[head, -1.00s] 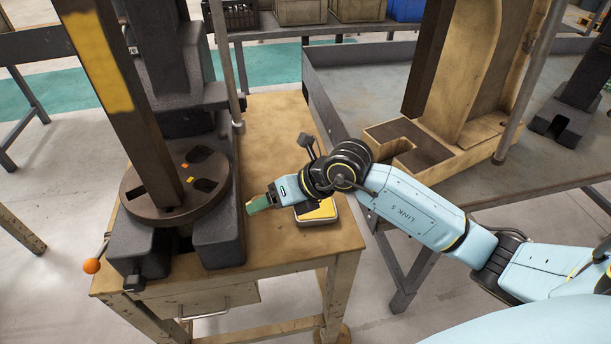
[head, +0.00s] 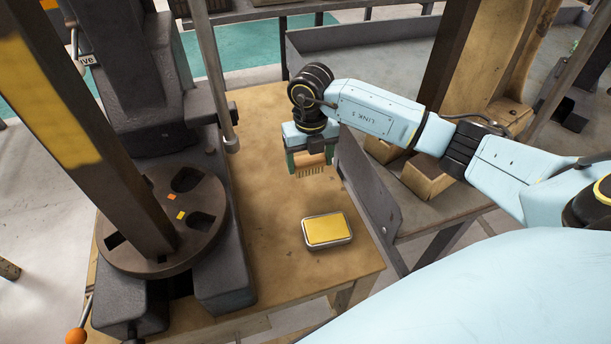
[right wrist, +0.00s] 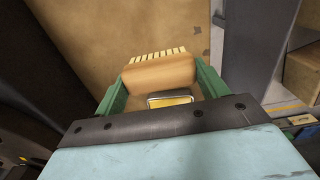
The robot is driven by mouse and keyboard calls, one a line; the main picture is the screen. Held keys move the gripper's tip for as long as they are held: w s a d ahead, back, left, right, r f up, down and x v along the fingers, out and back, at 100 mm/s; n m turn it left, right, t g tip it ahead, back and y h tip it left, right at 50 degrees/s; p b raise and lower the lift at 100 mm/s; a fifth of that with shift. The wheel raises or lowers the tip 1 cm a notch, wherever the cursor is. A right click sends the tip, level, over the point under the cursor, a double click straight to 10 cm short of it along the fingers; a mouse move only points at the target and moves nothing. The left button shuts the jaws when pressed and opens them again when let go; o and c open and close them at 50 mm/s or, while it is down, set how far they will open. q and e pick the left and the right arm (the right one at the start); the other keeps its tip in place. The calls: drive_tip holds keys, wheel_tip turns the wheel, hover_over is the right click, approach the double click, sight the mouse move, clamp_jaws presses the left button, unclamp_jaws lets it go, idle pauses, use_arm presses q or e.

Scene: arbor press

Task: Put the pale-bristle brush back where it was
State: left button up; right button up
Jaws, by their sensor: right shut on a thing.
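The pale-bristle brush (head: 308,166) has a tan wooden back and a row of pale bristles pointing down in the head view. My right gripper (head: 306,160) is shut on the brush and holds it above the wooden bench top. In the right wrist view the brush (right wrist: 160,72) sits between two green fingers, with its bristles (right wrist: 157,55) on the far side. I cannot tell the exact gap between the bristles and the bench. My left gripper is in neither current view.
A yellow-topped tin (head: 326,230) lies on the wooden bench (head: 272,255), nearer than the brush. The dark arbor press (head: 185,115) with its round plate (head: 205,235) stands at left. A grey-topped table (head: 375,45) adjoins at right. Bare bench lies around the tin.

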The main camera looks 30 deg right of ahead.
sight(310, 174)
drive_tip(key=shift+s+f, duration=0.2)
drive_tip(key=shift+f, duration=1.25)
wheel_tip(310, 174, down, 3)
drive_tip(key=shift+f, duration=0.25)
drive_tip(key=o, duration=0.9)
drive_tip(key=shift+w, duration=0.1)
use_arm(q)
drive_tip(key=shift+s, duration=0.45)
drive_tip(key=shift+f, duration=0.15)
use_arm(e)
wheel_tip(310, 174, up, 12)
drive_tip(key=shift+r, duration=0.1)
